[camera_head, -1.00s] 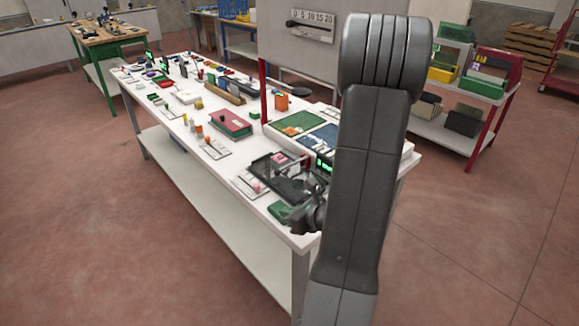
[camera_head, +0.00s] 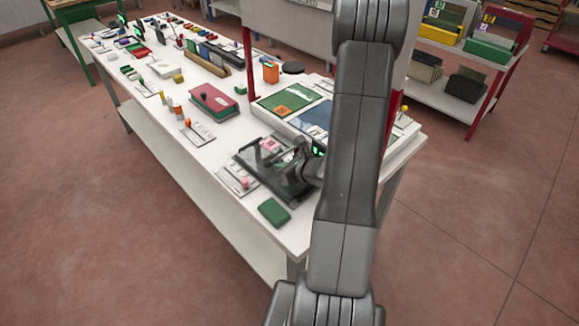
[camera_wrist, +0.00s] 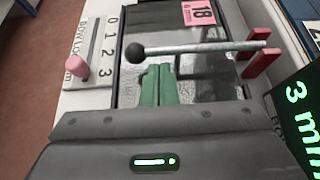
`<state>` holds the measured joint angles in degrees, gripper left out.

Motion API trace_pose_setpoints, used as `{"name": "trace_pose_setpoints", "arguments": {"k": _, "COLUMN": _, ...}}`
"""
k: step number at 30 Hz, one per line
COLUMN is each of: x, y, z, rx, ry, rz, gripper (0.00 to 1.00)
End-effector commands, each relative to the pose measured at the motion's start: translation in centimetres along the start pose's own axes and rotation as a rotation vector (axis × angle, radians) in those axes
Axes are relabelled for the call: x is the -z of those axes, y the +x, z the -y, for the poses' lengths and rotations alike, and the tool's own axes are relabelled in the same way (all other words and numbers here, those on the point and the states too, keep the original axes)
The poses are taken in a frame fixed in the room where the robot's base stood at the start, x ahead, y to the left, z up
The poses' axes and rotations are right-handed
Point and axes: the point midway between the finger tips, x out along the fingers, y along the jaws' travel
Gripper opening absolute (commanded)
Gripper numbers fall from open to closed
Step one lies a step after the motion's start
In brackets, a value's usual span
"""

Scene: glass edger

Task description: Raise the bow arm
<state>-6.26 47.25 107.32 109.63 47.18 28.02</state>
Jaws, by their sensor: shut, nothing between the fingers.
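The bow arm (camera_wrist: 200,48) is a silver rod with a black ball knob at its left end, seen in the wrist view. Its right end sits between two red posts (camera_wrist: 262,60). It lies across a dark glossy bed with a pink "18" tag (camera_wrist: 201,12). My gripper (camera_wrist: 158,72) is shut and empty, its green fingers together, with the tips just below the rod in the picture, near the knob. Whether they touch the rod I cannot tell. In the head view my gripper is over the black unit (camera_head: 252,162), and the rod is too small to make out.
A "BOW LOCK" slider (camera_wrist: 77,68) with a pink knob and a 0–3 scale is left of the bed. A green "3 mm" display (camera_wrist: 300,110) is at the right. A green block (camera_head: 274,211) lies near the white table's (camera_head: 215,165) front edge. A red box (camera_head: 212,100) stands farther back.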

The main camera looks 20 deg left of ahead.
Motion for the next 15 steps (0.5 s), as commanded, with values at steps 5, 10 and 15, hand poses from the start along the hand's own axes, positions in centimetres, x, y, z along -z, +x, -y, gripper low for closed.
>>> {"name": "trace_pose_setpoints", "arguments": {"k": 5, "x": 0.00, "y": 1.06, "z": 0.02, "rx": 0.001, "ry": 0.001, "rz": 0.000, "gripper": 0.00}}
{"name": "trace_pose_setpoints", "arguments": {"k": 10, "x": 0.01, "y": 1.23, "z": 0.01, "rx": 0.001, "ry": 0.000, "rz": 0.000, "gripper": 0.00}}
{"name": "trace_pose_setpoints", "arguments": {"k": 15, "x": 0.01, "y": 1.21, "z": 0.01, "rx": 0.001, "ry": 0.000, "rz": 0.000, "gripper": 0.00}}
